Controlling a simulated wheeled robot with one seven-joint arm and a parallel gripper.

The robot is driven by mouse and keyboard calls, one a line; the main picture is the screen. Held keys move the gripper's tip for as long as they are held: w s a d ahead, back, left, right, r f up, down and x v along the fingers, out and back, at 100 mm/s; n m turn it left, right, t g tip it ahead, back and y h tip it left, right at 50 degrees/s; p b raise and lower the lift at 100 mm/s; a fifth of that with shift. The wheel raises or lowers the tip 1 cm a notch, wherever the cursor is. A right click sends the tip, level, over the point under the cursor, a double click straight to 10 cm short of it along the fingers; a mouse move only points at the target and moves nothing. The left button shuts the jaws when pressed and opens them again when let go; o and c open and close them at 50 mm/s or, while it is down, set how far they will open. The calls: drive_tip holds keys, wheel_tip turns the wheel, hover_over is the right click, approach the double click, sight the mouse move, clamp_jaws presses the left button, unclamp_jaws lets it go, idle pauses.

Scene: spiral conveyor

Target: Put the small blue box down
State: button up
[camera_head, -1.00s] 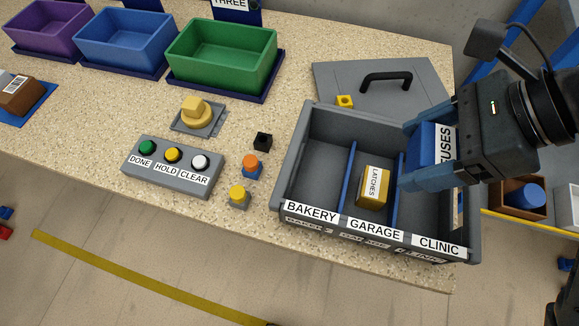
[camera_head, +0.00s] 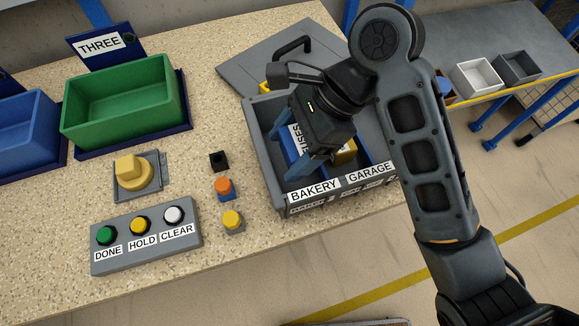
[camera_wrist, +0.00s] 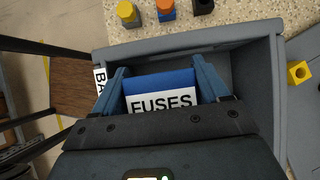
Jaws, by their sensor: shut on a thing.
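My gripper (camera_head: 290,149) is shut on the small blue box (camera_head: 297,140), which has a white FUSES label. The box also shows in the wrist view (camera_wrist: 160,82), between the two blue fingers. The gripper points down into the left compartment, labelled BAKERY, of the grey divided bin (camera_head: 264,168). I cannot tell whether the box touches the bin's floor. A yellow LATCHES box (camera_head: 346,152) shows partly behind my gripper in the GARAGE compartment. My arm hides the CLINIC part of the bin.
A grey lid with a black handle (camera_head: 292,46) lies behind the bin. A button panel (camera_head: 146,236), a yellow knob (camera_head: 133,174) and several small blocks are left of the bin. A green bin (camera_head: 123,113) stands at the back left.

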drive_tip(key=shift+f, duration=4.25)
drive_tip(key=shift+f, duration=0.1)
drive_tip(key=o, duration=0.8)
drive_tip(key=v, duration=1.2)
